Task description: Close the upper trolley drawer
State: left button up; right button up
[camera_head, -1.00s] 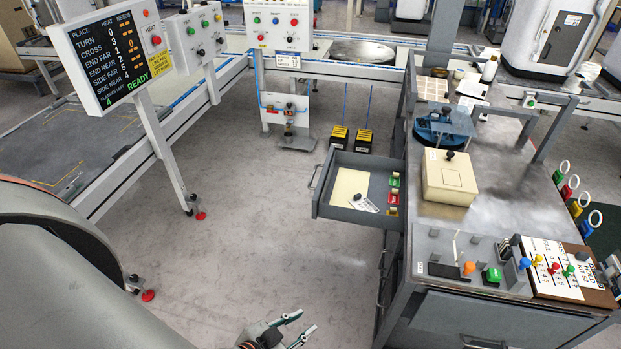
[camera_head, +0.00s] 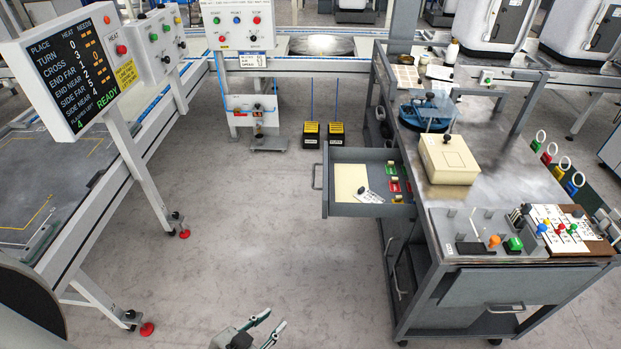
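The upper trolley drawer (camera_head: 343,209) stands pulled out to the left from the grey trolley (camera_head: 408,262). It holds a cream sheet, a white tag and small red and green items. Its handle (camera_head: 316,177) is on the left front panel. My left gripper (camera_head: 268,328) is at the bottom edge of the head view, low over the floor, with its two fingers apart and nothing between them. It is well below and left of the drawer, not touching it. My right gripper is not in view.
On the trolley top stand a cream box (camera_head: 447,160), a blue round fixture (camera_head: 425,112) and a control panel with coloured knobs. Two black-yellow boxes (camera_head: 323,135) sit on the floor behind the drawer. A conveyor frame with a display (camera_head: 70,75) stands left. The floor between is clear.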

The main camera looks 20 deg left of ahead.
aim_at(347, 169)
jog(key=k+j, duration=0.1)
jog(key=j, duration=0.85)
jog(key=i+l, duration=0.25)
jog(key=i, duration=0.25)
jog(key=i+l, duration=0.3)
jog(key=i, duration=0.25)
